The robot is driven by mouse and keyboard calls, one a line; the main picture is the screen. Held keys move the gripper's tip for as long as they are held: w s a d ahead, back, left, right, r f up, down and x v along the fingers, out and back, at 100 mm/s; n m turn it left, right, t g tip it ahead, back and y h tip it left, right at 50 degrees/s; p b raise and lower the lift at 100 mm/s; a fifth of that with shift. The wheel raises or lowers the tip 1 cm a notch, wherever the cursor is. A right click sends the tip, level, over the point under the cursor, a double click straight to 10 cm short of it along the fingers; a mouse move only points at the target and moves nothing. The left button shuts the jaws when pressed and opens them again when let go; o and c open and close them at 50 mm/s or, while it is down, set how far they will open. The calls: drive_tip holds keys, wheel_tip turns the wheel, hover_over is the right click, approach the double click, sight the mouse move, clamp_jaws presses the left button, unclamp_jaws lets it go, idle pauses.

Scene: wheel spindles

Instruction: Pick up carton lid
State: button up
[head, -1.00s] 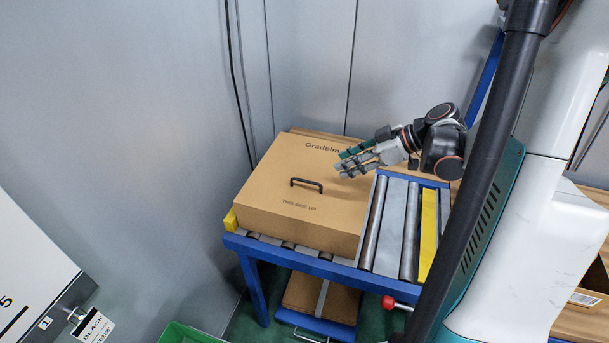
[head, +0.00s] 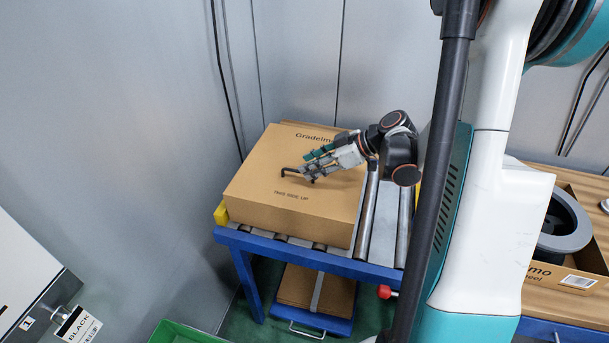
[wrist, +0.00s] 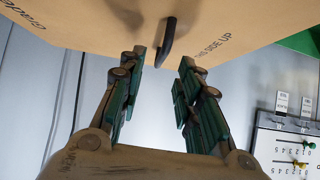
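The brown carton with its lid (head: 262,195) sits on the roller stand, with "THIS SIDE UP" printed on top. A dark handle (head: 288,171) stands up from the middle of the lid. My gripper (head: 308,172) is at the handle's right end in the head view and hides part of it. In the wrist view my gripper (wrist: 162,62) is open, its green-padded fingers apart. The handle (wrist: 166,42) shows in the gap just beyond the fingertips, nearer the left finger. The lid (wrist: 225,18) fills the top of that view.
The blue roller stand (head: 345,263) has bare rollers right of the carton. A grey wall is close behind and to the left. Flat cardboard (head: 300,287) lies on the lower shelf. A green bin (head: 180,333) is at the bottom. An open box (head: 585,262) holds a dark wheel part at right.

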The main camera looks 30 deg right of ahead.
drive_tip(key=b+x, duration=0.1)
drive_tip(key=x, duration=0.2)
drive_tip(key=shift+w+a+f, duration=0.1)
drive_tip(key=shift+f, duration=0.25)
clamp_jaws()
drive_tip(key=shift+r, duration=0.15)
